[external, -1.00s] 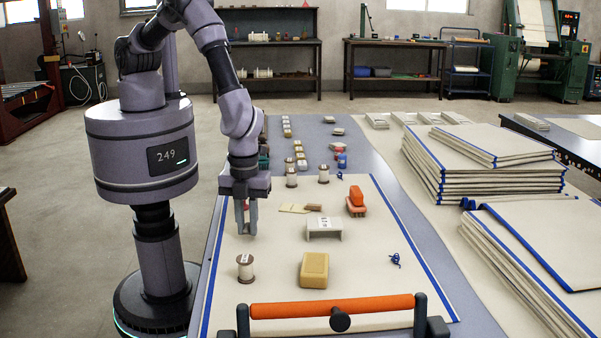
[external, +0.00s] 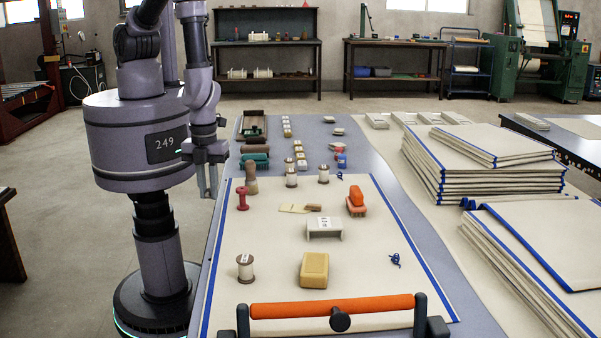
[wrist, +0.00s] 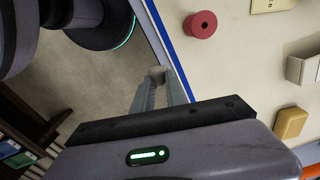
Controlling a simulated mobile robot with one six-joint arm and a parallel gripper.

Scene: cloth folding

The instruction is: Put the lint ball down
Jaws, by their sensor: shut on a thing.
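My gripper (external: 208,192) hangs at the left edge of the table, pointing down. In the wrist view its fingers (wrist: 158,84) are shut on a small greyish lint ball (wrist: 158,73) at their tips. The ball lies over the strip of table edge beside the blue border, with the floor to its left. In the external view the ball is too small to make out. How high it is above the table is hard to tell.
A red spool (external: 242,198) stands on the cream cloth (external: 275,255) to the right of my gripper. A thread spool (external: 245,268), a yellow block (external: 314,270) and a small white stand (external: 324,228) are on it too. The grey table strip (external: 212,250) along the left edge is clear.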

